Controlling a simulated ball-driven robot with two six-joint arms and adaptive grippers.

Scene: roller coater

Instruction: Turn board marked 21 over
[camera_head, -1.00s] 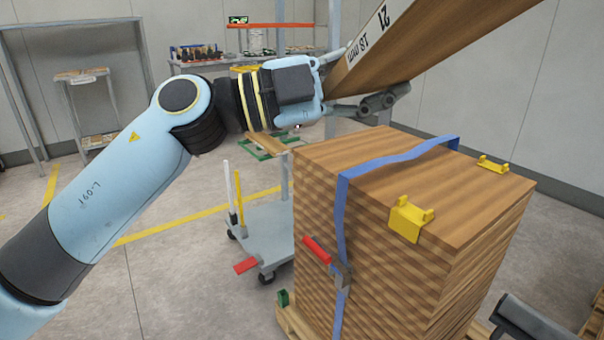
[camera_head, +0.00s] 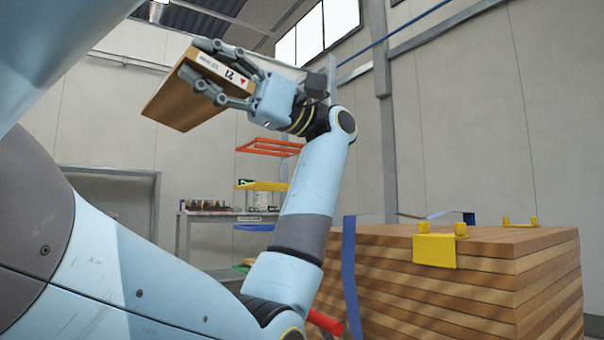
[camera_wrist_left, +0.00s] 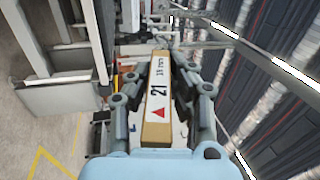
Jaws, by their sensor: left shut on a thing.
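The board marked 21 (camera_head: 178,106) is a brown wooden board with a white end label showing 21 and a red triangle. My left gripper (camera_head: 203,63) is shut on its labelled end, with fingers on opposite sides. The board is held high in the air, tilted, well above and left of the stack. In the left wrist view the label on the board (camera_wrist_left: 158,95) faces the camera between the fingers (camera_wrist_left: 162,68); the board's far part is hidden behind the label end. My right gripper is not in view.
A stack of wooden boards (camera_head: 450,290) stands at lower right, with a blue strap (camera_head: 350,275), yellow brackets (camera_head: 435,250) on top and a red handle (camera_head: 325,322). Behind are a shelf with small items (camera_head: 210,206) and coloured racks (camera_head: 268,147). Air around the board looks free.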

